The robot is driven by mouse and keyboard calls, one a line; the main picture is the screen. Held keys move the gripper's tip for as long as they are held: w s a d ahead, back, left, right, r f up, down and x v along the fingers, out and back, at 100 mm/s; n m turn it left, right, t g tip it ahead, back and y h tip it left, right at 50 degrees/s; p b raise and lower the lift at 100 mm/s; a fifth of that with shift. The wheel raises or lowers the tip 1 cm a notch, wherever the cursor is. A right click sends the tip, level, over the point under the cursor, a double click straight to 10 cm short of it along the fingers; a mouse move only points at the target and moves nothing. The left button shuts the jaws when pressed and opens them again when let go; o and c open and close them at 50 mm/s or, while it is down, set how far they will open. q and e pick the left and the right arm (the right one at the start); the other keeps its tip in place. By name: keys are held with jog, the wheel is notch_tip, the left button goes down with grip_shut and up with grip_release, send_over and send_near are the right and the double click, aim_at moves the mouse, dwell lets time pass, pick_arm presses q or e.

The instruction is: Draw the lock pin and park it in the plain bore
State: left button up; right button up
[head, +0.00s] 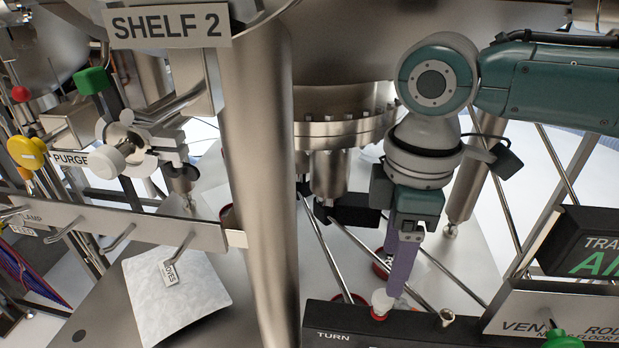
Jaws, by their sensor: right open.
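My right gripper (394,292) comes down from the upper right with purple fingers pointing at the black box (335,322) marked TURN. It is open, seen nearly edge-on. Its fingertips are right at a pale, round-topped piece with a red base (380,304) on the box's back edge; this may be the lock pin. I cannot tell whether they touch it. A small pale metal piece (447,317) stands to its right on the same edge; I cannot tell whether it is the plain bore. The lower part of the box is cut off. My left gripper is out of view.
A thick steel column (262,190) stands left of the box. A rail with hooks (120,225) and a white pouch (175,295) are at the left. A VENT sign panel (560,312) and a green knob (562,340) are at the lower right. Thin rods cross behind the gripper.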

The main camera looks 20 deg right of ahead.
aim_at(384, 296)
notch_tip(384, 296, down, 6)
jog(key=b, duration=0.6)
jog(key=shift+r, duration=0.25)
jog(key=shift+f+b, duration=0.7)
jog(key=shift+f, duration=0.75)
jog(key=shift+r+p, duration=0.1)
jog(key=shift+p, duration=0.65)
grip_shut()
dwell(1.1)
